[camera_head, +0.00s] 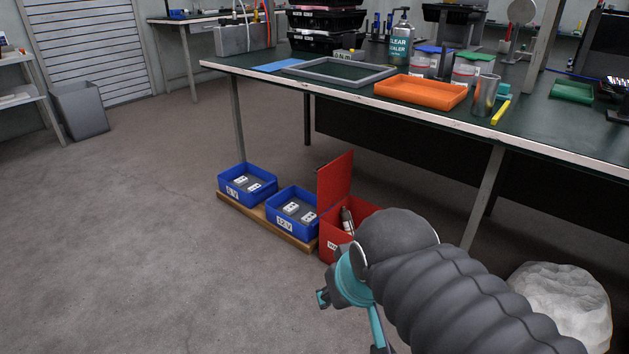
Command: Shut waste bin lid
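The red waste bin (331,239) stands on the floor under the edge of the workbench. Its red lid (336,180) is open and stands up, tilted a little, at the bin's left side. A dark bottle-like object (347,221) shows inside the bin. My gripper (348,300), with teal parts, is in front of the bin and below it in the picture, apart from the lid. My dark ribbed arm hides the bin's right side. Its fingers are seen poorly, so I cannot tell whether they are open or shut.
Two blue boxes (247,196) with grey parts sit left of the bin on a wooden board (240,214). The workbench (240,68) overhangs the area, with a leg (483,195) at right. A white sack-like lump (560,300) lies lower right.

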